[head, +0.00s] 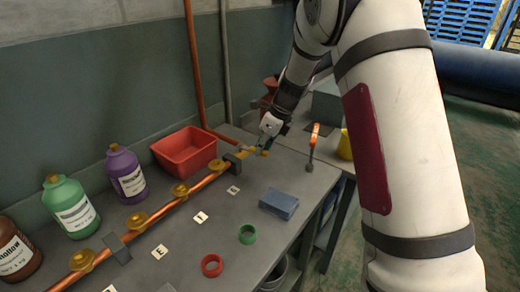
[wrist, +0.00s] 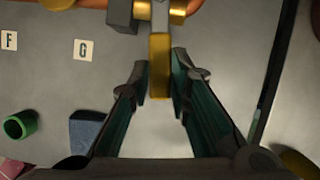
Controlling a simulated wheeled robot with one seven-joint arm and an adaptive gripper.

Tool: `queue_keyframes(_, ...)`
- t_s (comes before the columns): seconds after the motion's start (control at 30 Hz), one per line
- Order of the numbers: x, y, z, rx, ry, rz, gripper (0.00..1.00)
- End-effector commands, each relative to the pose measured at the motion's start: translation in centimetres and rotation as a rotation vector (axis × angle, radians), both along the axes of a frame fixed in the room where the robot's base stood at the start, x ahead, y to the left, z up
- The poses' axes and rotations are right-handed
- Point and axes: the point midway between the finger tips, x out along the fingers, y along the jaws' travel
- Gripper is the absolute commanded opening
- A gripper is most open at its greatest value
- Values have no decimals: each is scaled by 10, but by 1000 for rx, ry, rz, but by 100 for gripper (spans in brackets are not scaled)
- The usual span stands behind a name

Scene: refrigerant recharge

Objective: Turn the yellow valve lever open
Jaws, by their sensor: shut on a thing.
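The yellow valve lever (wrist: 160,68) hangs down the middle of the wrist view, crosswise to the copper pipe at the top edge. My gripper (wrist: 162,82) has one dark green finger on each side of the lever and is shut on it. The lever's lower end shows between the fingers. The valve body (wrist: 160,14) is at the top, partly cut off by the frame. In the head view my gripper (head: 262,145) is at the far right end of the pipe, by small yellow parts; the lever's angle is hard to tell there.
The copper pipe (head: 150,215) with several brass fittings runs along the bench (head: 165,262). A red bin (head: 185,150) stands behind it. A blue block (head: 278,204), a green ring (head: 247,234), a red ring (head: 211,265) and letter cards lie in front.

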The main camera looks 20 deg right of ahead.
Motion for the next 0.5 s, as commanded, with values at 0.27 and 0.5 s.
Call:
queue_keyframes(0.27, 18, -14, -2, -1, -1, 247, 0)
queue_keyframes(0.5, 35, -21, -3, -2, 0, 476, 0)
